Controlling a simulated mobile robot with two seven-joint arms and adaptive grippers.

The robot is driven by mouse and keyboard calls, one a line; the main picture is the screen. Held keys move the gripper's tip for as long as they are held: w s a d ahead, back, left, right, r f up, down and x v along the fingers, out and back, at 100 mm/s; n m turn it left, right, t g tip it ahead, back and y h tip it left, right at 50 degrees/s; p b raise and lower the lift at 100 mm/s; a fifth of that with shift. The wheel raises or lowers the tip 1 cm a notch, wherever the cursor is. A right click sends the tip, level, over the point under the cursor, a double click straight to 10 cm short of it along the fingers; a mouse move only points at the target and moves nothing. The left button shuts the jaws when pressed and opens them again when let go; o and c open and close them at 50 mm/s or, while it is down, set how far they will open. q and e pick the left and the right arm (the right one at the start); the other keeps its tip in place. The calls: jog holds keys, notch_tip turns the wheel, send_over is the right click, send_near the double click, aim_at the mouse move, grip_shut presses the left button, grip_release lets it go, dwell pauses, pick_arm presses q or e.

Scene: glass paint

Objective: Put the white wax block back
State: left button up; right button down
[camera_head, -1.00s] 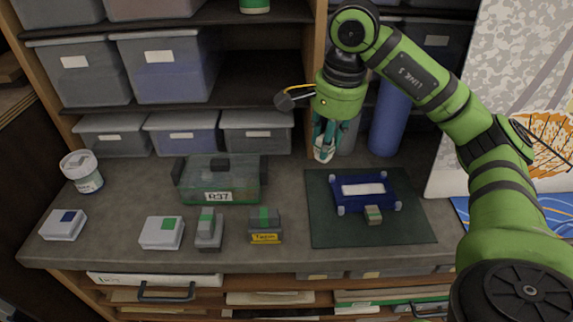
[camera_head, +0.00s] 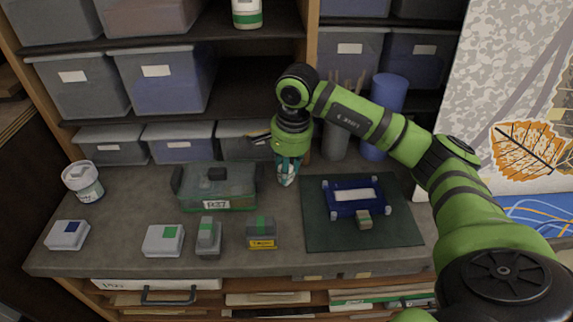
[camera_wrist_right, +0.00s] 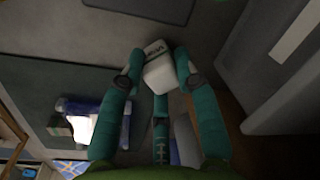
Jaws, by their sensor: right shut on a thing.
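My right gripper (camera_head: 287,182) hangs over the back of the grey bench, between the lidded box and the green mat. In the right wrist view its teal fingers (camera_wrist_right: 157,75) are shut on a small white block (camera_wrist_right: 158,72) with dark lettering on one face. In the head view the fingers mostly hide this block. It appears above the bench top, but the exact gap is hard to tell. My left gripper is not in view.
A clear green box labelled R37 (camera_head: 218,190) stands left of the gripper. A blue frame (camera_head: 345,210) lies on the dark green mat (camera_head: 320,240) at right.

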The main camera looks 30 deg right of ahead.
jog(key=shift+f, duration=0.25)
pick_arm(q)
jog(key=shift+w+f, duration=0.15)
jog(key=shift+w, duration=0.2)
pick_arm(e)
jog(key=c, duration=0.9)
grip_release()
jog(key=shift+r, duration=0.1)
jog(key=shift+r, duration=0.3)
jog(key=r, duration=0.2)
jog(key=r+b, duration=0.1)
jog(key=r, duration=0.3)
jog(key=shift+s+r+b, duration=0.2)
jog(key=shift+s+b, duration=0.1)
jog(key=shift+s, duration=0.05)
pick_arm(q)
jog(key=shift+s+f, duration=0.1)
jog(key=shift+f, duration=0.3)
pick_arm(e)
jog(key=shift+s+d+r, duration=0.1)
jog(key=shift+s+r, duration=0.1)
jog(key=shift+r, duration=1.15)
jog(key=shift+s+d+r, duration=0.1)
jog(key=shift+s+r, duration=0.1)
jog(key=shift+r, duration=1.1)
jog(key=shift+a, duration=0.1)
